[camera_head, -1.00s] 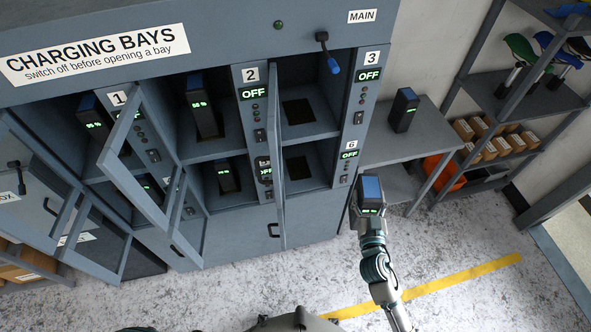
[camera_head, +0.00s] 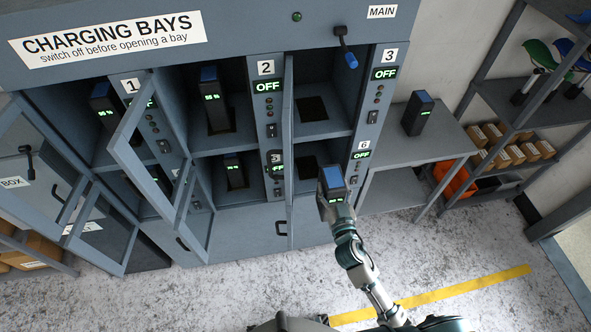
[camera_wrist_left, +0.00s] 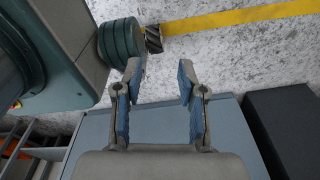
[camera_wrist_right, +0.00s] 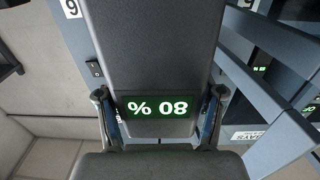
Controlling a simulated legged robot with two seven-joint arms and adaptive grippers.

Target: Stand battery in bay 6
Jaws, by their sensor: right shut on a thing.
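A dark battery with a blue top (camera_head: 332,180) is in my right gripper (camera_head: 339,210), in front of the lower right bay. In the right wrist view the battery (camera_wrist_right: 155,45) fills the middle, its display reading 80 % upside down, with the fingers on either side. Bay 6 (camera_head: 308,187) is the open lower compartment under bay 3; its dark floor pad (camera_head: 306,167) shows and is bare. The battery hides part of the bay's opening. Its label 6 (camera_head: 362,143) stands above a green OFF sign. My left gripper (camera_wrist_left: 157,85) is open and empty.
An open door (camera_head: 288,150) stands out edge-on at the left of bays 3 and 6. Bay 3 above (camera_head: 325,128) is empty. Another battery (camera_head: 417,113) stands on the side table (camera_head: 440,140). Other bays hold batteries. The floor in front is clear.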

